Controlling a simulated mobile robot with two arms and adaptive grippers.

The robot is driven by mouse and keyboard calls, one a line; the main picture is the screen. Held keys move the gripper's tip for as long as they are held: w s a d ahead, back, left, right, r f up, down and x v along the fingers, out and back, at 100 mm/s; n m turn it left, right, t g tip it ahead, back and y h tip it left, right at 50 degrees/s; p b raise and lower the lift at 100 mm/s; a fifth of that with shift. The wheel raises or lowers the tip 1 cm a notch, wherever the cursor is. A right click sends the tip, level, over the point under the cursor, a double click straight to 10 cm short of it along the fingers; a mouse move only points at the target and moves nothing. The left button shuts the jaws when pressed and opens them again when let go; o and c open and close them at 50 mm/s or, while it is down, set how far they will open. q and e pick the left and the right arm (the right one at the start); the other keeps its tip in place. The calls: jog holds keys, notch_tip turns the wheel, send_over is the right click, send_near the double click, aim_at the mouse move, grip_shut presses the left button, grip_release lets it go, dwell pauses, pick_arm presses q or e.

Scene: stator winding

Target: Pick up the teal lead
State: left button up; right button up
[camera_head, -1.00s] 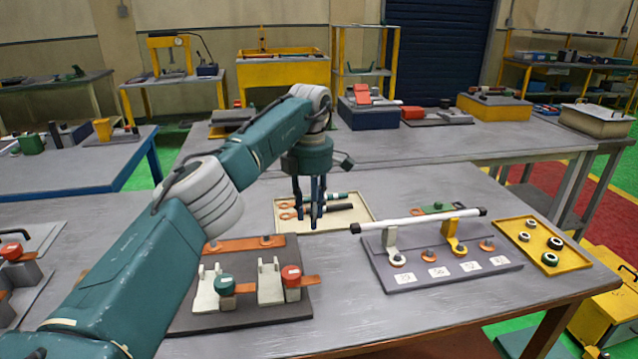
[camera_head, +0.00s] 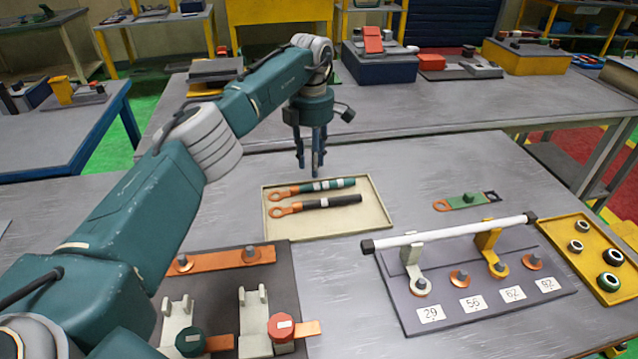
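The teal lead (camera_head: 336,185) lies in a shallow cream tray (camera_head: 285,232) in the middle of the table. It has a copper ring lug at its left end and pale bands. A black lead (camera_head: 335,201) with a similar lug lies just in front of it, nearly parallel. My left gripper (camera_head: 311,172) points down above the tray's back edge, its tips appearing just behind the teal lead. Its fingers are apart with nothing between them, and it does not touch the lead. My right gripper is out of view.
In front left is a dark board (camera_head: 225,284) with copper bars and clamps. At right stand a grey numbered panel (camera_head: 440,312) with a white bar, a green link (camera_head: 466,201) and a yellow tray (camera_head: 552,229) of rings.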

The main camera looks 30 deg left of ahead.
aim_at(314, 180)
pick_arm(q)
notch_tip(314, 180, down, 6)
jog(key=shift+w+r+p, duration=0.1)
jog(key=shift+p, duration=0.75)
jog(key=shift+f, duration=0.35)
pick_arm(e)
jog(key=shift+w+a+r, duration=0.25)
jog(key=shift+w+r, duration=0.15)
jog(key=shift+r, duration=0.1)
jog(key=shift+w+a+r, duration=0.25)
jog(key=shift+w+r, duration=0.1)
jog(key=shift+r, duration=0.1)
pick_arm(q)
grip_shut()
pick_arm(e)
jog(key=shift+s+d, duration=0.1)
pick_arm(q)
jog(key=shift+r, duration=0.1)
